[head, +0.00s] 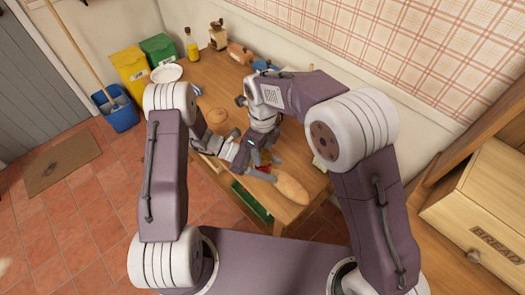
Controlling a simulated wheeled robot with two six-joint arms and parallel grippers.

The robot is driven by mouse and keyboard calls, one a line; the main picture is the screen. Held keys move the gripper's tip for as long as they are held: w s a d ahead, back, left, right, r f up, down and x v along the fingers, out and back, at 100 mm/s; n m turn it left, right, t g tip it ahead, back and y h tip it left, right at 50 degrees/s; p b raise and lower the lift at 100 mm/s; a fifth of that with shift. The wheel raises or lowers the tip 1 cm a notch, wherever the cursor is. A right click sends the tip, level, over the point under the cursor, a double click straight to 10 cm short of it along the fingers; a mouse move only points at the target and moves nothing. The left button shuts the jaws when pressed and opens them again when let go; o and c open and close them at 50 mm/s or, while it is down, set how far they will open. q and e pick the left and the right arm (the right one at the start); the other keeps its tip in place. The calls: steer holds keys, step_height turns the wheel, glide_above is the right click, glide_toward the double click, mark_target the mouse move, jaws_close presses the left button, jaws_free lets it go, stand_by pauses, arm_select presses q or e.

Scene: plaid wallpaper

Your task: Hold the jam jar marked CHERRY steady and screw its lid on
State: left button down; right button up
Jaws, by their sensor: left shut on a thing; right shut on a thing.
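A small red patch, apparently the jam jar (265,168), shows between my two grippers near the front of the wooden table. Most of it is hidden by the grippers, and its marking cannot be read. My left gripper (259,173) reaches in from the left, low at the jar, and is shut on it. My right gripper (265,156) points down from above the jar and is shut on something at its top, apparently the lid. The lid itself is hidden, so I cannot tell how it sits on the jar.
A long loaf (292,190) lies just right of the grippers on the table (220,80). A round bun (217,115) is to the left. A white plate (167,73), an oil bottle (192,45) and a grinder (218,35) stand farther back. A bread box (485,205) is at the right.

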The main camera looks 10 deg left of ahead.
steer(key=shift+m, duration=0.8)
steer(key=o, duration=1.4)
steer(key=shift+c, duration=0.2)
steer(key=shift+r, duration=0.1)
step_height(320, 180, up, 12)
